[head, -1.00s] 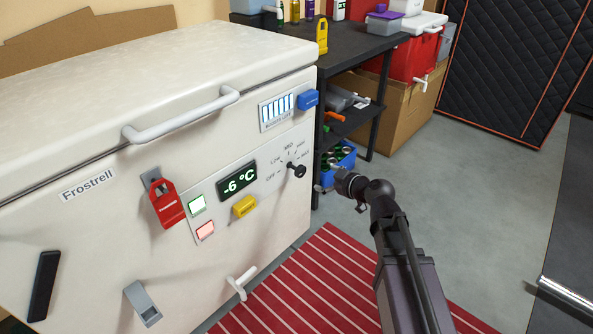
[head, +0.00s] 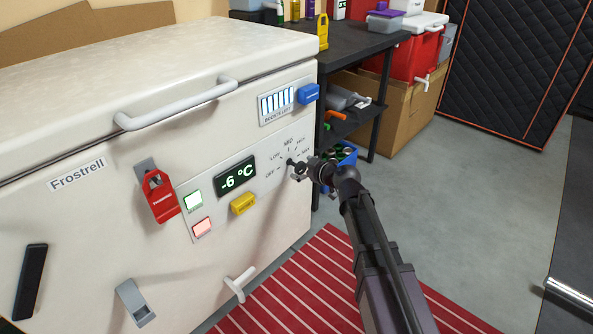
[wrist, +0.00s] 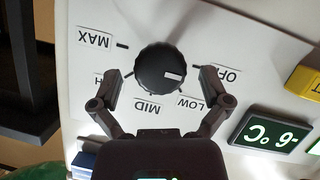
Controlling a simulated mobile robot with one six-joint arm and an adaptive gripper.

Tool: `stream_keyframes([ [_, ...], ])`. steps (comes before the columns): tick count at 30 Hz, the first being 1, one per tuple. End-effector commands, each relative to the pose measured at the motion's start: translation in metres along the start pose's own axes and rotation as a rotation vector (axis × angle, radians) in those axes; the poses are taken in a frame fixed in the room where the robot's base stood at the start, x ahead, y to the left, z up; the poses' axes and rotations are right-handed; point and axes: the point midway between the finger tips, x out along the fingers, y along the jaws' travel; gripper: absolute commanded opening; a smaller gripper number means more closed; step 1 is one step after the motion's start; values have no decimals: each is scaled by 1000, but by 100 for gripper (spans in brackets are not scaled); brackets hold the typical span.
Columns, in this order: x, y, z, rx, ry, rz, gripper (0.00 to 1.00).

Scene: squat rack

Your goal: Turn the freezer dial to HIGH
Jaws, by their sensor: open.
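The dial (wrist: 158,66) is a round black ribbed knob on the white freezer's (head: 80,235) front panel. In the wrist view its labels show upside down around it: OFF, LOW, MID, a partly covered label starting with H, and MAX. The dial's white mark points right, roughly toward the OFF side. My gripper (wrist: 160,73) is open, with one finger on each side of the dial and a visible gap at each. In the head view my gripper (head: 312,168) is at the dial, partly covering it.
The temperature display (head: 236,176) reads -6 °C. A yellow tag (head: 243,203), a red lock piece (head: 160,196) and a blue piece (head: 308,94) stick out from the freezer front. A black shelf unit (head: 355,45) stands right behind. Open floor (head: 450,200) lies to the right.

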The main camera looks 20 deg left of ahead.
Motion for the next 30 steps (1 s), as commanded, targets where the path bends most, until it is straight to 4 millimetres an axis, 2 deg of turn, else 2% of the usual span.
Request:
stream_keyframes([
  [1,9,0,1,0,0,-1,97],
  [6,20,0,1,1,1,0,97],
  [18,23,0,0,1,0,1,97],
  [19,23,0,0,1,0,1,94],
  [20,23,0,0,1,0,0,85],
  [27,23,0,0,1,0,0,14],
  [30,27,-2,-3,0,1,-1,14],
])
